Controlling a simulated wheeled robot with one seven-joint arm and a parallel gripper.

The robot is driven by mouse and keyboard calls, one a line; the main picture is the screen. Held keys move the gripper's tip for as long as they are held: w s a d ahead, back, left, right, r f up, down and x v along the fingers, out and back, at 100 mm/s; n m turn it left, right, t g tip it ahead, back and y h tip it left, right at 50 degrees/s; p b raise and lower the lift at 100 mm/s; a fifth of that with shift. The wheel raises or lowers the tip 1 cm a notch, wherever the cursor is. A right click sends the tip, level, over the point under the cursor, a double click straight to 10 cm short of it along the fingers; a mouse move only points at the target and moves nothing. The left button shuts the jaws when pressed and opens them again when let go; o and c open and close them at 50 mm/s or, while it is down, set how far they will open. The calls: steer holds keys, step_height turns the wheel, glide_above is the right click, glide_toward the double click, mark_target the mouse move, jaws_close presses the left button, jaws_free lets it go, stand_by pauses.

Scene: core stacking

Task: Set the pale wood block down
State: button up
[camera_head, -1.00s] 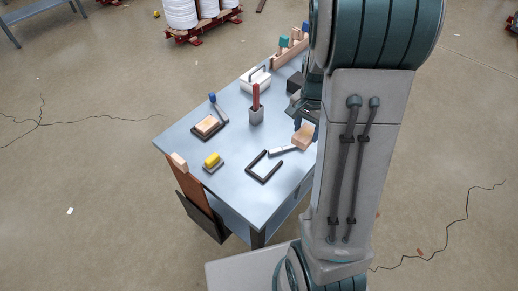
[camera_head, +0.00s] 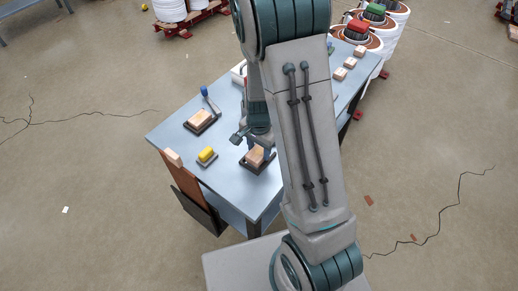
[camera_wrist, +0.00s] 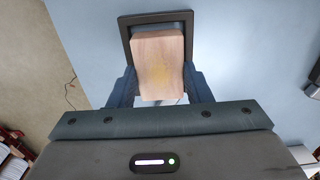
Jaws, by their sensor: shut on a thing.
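The pale wood block (camera_head: 255,156) is between the fingers of my gripper (camera_head: 262,149), near the front of the blue-grey table. In the wrist view the block (camera_wrist: 157,50) is clasped by both fingers of my gripper (camera_wrist: 160,87). A dark rectangular frame (camera_head: 270,166) lies on the table under the block. In the wrist view the frame (camera_wrist: 126,22) shows around the block's far end and sides. Its near side is hidden. I cannot tell whether the block touches the table inside the frame.
Left of the frame, a yellow block (camera_head: 207,153) sits on a small dark base. Behind it, another wood block (camera_head: 200,117) lies on a dark tray beside a blue-topped handle (camera_head: 205,91). My arm hides the table's middle.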

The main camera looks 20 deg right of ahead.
steer(key=shift+f, duration=0.35)
steer(key=shift+f, duration=0.15)
steer(key=o, duration=1.1)
